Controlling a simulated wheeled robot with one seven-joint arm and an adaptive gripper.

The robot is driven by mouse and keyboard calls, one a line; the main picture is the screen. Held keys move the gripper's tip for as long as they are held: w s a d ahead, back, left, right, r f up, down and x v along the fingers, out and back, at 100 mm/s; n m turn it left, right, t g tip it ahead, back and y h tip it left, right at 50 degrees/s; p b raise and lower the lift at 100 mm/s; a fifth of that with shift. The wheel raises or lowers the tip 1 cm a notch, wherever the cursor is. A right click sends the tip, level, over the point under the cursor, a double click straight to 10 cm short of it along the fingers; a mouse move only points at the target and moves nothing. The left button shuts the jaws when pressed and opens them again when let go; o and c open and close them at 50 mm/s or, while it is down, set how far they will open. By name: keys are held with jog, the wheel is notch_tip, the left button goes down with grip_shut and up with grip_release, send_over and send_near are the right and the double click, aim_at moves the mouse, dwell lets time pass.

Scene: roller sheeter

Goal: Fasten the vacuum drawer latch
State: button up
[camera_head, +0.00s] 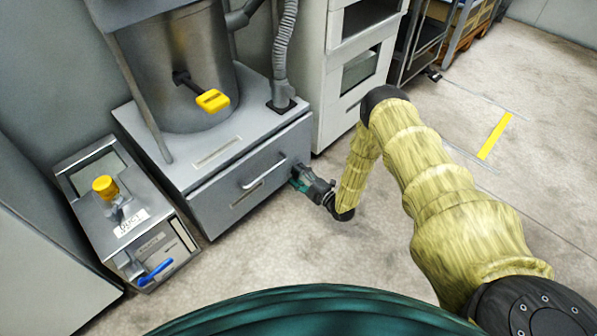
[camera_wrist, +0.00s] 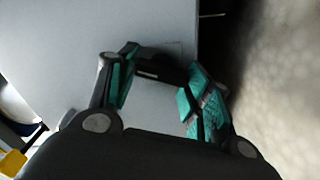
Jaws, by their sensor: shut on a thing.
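The grey vacuum drawer (camera_head: 225,200) sits low in the cabinet under the metal drum, with a bar handle (camera_head: 256,171) on its front. The drawer front looks flush with the cabinet. My gripper (camera_head: 301,178) is at the right end of the drawer front. In the wrist view my gripper (camera_wrist: 162,66) has its teal-padded fingers on either side of a dark piece, which appears to be the drawer latch (camera_wrist: 158,72), and is shut on it. In the head view my gripper hides the latch, so I cannot tell whether it is fastened.
A yellow-handled lever (camera_head: 212,100) sticks out from the drum (camera_head: 195,65). A small metal unit with a yellow knob (camera_head: 105,187) and blue lever (camera_head: 155,272) stands at left. A white cabinet (camera_head: 345,85) stands right of the drawer. The floor in front is clear.

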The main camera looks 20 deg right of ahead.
jog(key=shift+n+p, duration=1.35)
jog(key=shift+n, duration=0.95)
jog(key=shift+f, duration=0.1)
jog(key=o, duration=1)
jog(key=v, duration=1.2)
